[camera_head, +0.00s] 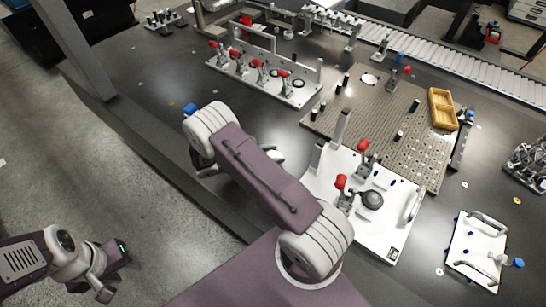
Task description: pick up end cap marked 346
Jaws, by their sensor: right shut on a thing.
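No marking 346 is readable, so I cannot tell which part is that end cap. A dark round part (371,200) sits on the white fixture plate (385,238), beside red-handled clamps. Several small black cylinders stand on the perforated plate (345,122). My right arm crosses the middle of the view and hides most of my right gripper (275,157); only a pale piece shows past the arm's edge. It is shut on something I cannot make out. My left gripper (110,270) is low at the left, over the floor and away from the table; its jaw opening is unclear.
A long fixture (262,82) with a row of red-handled clamps stands at the back. A white plate with handles (475,250) is at the right. A roller conveyor (465,72) runs behind. Dark table between these is clear.

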